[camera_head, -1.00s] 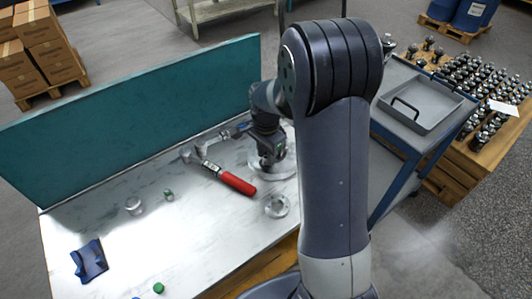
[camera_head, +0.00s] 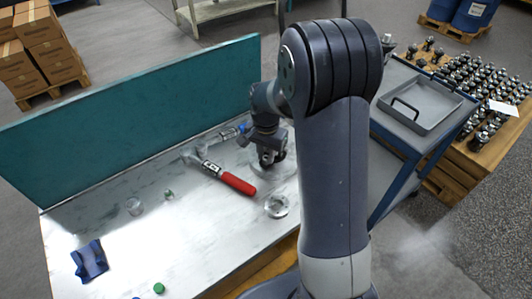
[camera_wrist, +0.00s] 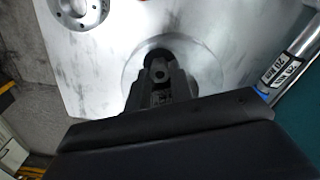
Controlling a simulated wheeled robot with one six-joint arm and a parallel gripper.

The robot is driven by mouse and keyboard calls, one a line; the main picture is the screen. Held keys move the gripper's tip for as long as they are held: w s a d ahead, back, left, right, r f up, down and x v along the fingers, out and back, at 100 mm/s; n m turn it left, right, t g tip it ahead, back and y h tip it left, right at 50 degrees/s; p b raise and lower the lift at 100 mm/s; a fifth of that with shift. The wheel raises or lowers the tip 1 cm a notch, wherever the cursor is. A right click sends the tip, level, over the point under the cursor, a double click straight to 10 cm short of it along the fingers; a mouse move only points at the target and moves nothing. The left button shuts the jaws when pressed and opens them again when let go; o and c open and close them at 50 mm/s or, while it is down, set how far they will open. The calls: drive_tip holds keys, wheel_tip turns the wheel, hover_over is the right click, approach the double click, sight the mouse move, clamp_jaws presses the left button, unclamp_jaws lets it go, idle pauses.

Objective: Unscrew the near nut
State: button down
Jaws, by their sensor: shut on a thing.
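My gripper (camera_wrist: 160,72) points down over a pale round flange plate (camera_wrist: 205,62) on the bench. Its fingers are shut on a small dark round part (camera_wrist: 158,54) at the plate's middle, which looks like the nut. The fingers hide most of it, so I cannot tell its thread or whether it is lifted. In the head view, my gripper (camera_head: 270,157) is at the right end of the bench, over the same plate (camera_head: 288,167). A second nut is not distinguishable.
A red-handled tool (camera_head: 236,183) lies left of my gripper on the bench (camera_head: 185,235). A metal ring flange (camera_head: 277,206) lies nearer. A metal bar tool (camera_wrist: 291,62) lies beside the plate. A teal panel (camera_head: 130,125) stands behind; a blue trolley (camera_head: 420,100) is right.

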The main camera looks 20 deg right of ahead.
drive_tip(key=shift+n, duration=0.5)
drive_tip(key=n, duration=0.4)
drive_tip(key=shift+n, duration=0.3)
drive_tip(key=c, duration=1.5)
unclamp_jaws()
